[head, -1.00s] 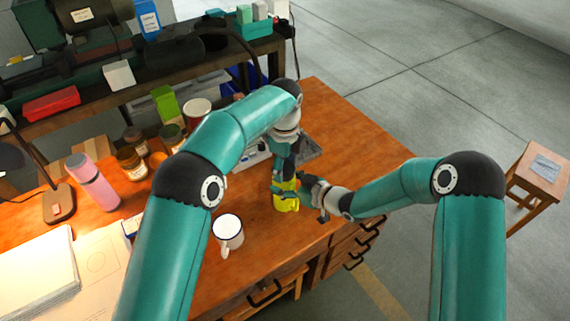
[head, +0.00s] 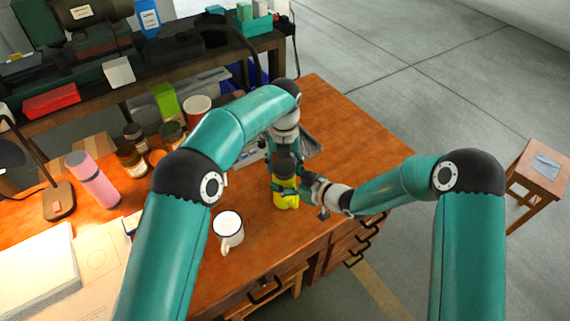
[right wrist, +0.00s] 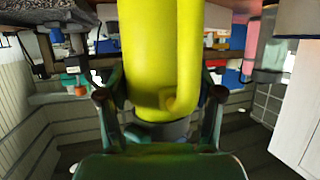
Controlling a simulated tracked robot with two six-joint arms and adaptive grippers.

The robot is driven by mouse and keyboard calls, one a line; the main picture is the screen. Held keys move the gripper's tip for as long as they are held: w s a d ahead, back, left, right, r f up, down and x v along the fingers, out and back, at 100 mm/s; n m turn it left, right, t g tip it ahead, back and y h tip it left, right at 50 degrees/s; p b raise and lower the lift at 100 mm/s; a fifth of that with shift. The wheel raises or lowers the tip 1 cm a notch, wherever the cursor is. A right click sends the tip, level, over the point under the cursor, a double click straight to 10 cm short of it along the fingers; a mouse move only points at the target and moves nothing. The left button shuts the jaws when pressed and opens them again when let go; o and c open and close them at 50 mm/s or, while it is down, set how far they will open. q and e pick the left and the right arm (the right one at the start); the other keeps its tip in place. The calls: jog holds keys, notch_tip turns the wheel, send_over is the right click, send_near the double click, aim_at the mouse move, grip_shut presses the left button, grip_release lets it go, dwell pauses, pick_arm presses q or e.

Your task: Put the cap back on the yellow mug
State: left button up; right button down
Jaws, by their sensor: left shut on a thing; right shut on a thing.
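The yellow mug (head: 286,198) stands upright near the table's front right edge. My right gripper (head: 306,188) is shut on it from the right. The right wrist view, which looks upside down, shows the yellow mug (right wrist: 150,55) between the fingers. A dark grey piece (right wrist: 168,130), seemingly the cap, shows at the mug's top end in that view; I cannot tell whether it is seated. My left gripper (head: 285,182) points down over the mug's top and is shut. What it holds is mostly hidden in the head view, most likely the cap.
A white mug (head: 228,229) stands to the left, near the front edge. A pink bottle (head: 94,180), several jars (head: 131,160) and a red-and-white cup (head: 197,109) stand further left and back. A grey tray-like item lies behind my left gripper. The table's right side is clear.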

pick_arm(q)
jog(key=m, duration=0.3)
jog(key=shift+w+a+m, duration=0.1)
jog(key=shift+a+m, duration=0.05)
jog(key=shift+m, duration=0.15)
jog(key=o, duration=1)
